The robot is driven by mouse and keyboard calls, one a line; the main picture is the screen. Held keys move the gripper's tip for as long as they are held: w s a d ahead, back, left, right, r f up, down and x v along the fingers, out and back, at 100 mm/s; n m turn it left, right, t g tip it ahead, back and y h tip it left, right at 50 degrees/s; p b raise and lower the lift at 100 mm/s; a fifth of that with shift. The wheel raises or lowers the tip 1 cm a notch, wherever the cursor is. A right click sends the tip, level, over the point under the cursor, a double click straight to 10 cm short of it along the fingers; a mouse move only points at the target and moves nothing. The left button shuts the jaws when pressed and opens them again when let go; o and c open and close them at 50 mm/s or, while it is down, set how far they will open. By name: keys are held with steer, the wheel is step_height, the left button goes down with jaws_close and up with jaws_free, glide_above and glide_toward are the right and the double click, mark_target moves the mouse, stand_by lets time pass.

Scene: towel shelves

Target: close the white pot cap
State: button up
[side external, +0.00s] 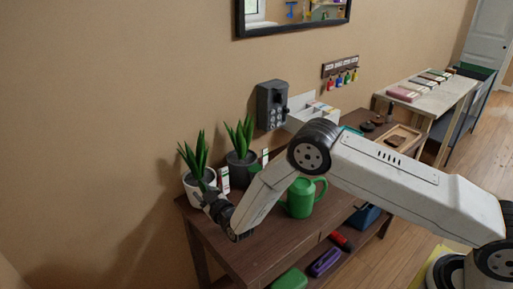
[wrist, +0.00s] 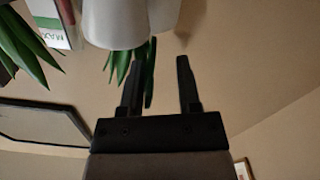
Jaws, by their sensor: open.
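The white pot (side external: 190,194) stands at the left end of the brown table with a green spiky plant (side external: 194,156) in it. My gripper (side external: 211,199) is at the pot's right front side and partly covers it. In the wrist view, which looks upside down, my open gripper (wrist: 163,72) has its two dark fingers apart, with wall between them. A white rounded surface (wrist: 115,28), likely the pot, shows just beyond the fingertips, with green leaves by the left finger. I cannot make out a separate cap, or tell whether the fingers touch the pot.
A dark pot (side external: 241,171) with a similar plant stands just behind and right. White label cards (side external: 224,179) stand between the pots. The wall is close behind the table (side external: 246,262), whose front left top is clear.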

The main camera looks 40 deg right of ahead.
steer(key=s+d+r+m+g, duration=0.1)
steer(key=s+d+r+g, duration=0.2)
steer(key=s, duration=0.6)
steer(key=s+d+r+m+g, duration=0.1)
steer(key=s+d+r+g, duration=0.3)
steer(key=s, duration=0.5)
steer(key=s+d+r+g, duration=0.3)
steer(key=s+d+g, duration=0.3)
steer(key=s, duration=0.3)
steer(key=shift+s+d+r+m, duration=0.25)
steer(key=shift+s+d+m, duration=0.1)
steer(key=shift+s+m, duration=0.05)
stand_by(1.0)
steer(key=shift+w, duration=0.1)
